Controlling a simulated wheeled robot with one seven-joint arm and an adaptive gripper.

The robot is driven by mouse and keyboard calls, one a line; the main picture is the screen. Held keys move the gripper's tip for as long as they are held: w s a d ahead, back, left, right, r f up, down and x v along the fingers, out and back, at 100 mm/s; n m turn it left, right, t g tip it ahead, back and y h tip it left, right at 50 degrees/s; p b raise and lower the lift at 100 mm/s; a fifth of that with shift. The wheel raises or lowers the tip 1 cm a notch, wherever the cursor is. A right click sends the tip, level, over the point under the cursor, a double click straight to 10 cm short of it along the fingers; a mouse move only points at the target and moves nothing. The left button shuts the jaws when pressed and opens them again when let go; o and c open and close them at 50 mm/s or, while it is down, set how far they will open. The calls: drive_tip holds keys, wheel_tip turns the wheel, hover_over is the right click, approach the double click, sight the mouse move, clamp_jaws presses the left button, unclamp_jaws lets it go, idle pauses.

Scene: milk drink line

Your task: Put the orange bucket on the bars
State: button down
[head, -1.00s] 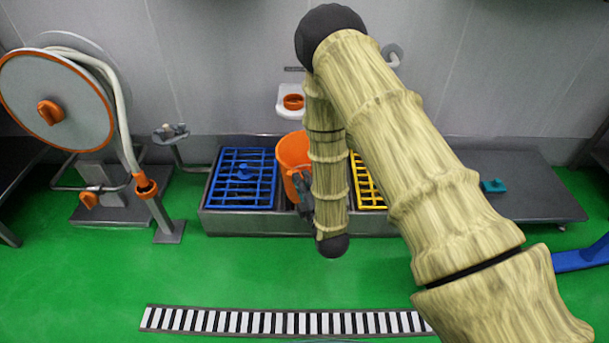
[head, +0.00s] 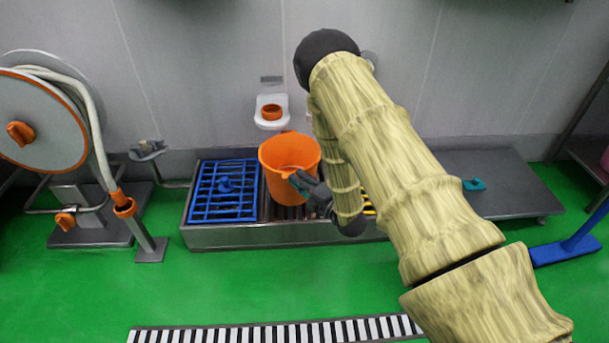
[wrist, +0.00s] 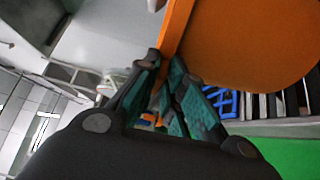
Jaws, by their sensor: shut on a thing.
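The orange bucket (head: 284,170) is upright at the sink unit in the head view, over the dark bars (head: 292,213) between the blue and yellow grids. I cannot tell whether its base touches the bars. My gripper (head: 305,181) is shut on the bucket's right-hand side. In the wrist view the teal-padded fingers (wrist: 168,92) pinch the bucket's orange wall (wrist: 245,40). Several bars (wrist: 285,103) show beyond the bucket there. My arm hides much of the yellow grid.
A blue grid (head: 224,190) lies left of the bucket and a yellow grid (head: 369,204) right of it. A white wall fixture with an orange ring (head: 271,112) is behind. A hose reel (head: 40,125) stands left. The grey platform (head: 507,185) right is mostly clear.

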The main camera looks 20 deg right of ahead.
sight(311, 175)
drive_tip(key=w+d+b, duration=0.1)
drive_tip(key=w, duration=0.1)
drive_tip(key=w+d, duration=0.2)
drive_tip(key=w, duration=0.1)
drive_tip(key=w+d+f+b, duration=0.1)
drive_tip(key=w+d, duration=0.1)
drive_tip(key=shift+w+b, duration=0.35)
drive_tip(key=shift+w, duration=0.05)
drive_tip(key=shift+f+b, duration=1)
drive_tip(key=shift+f, duration=0.8)
drive_tip(key=c, duration=1.5)
unclamp_jaws()
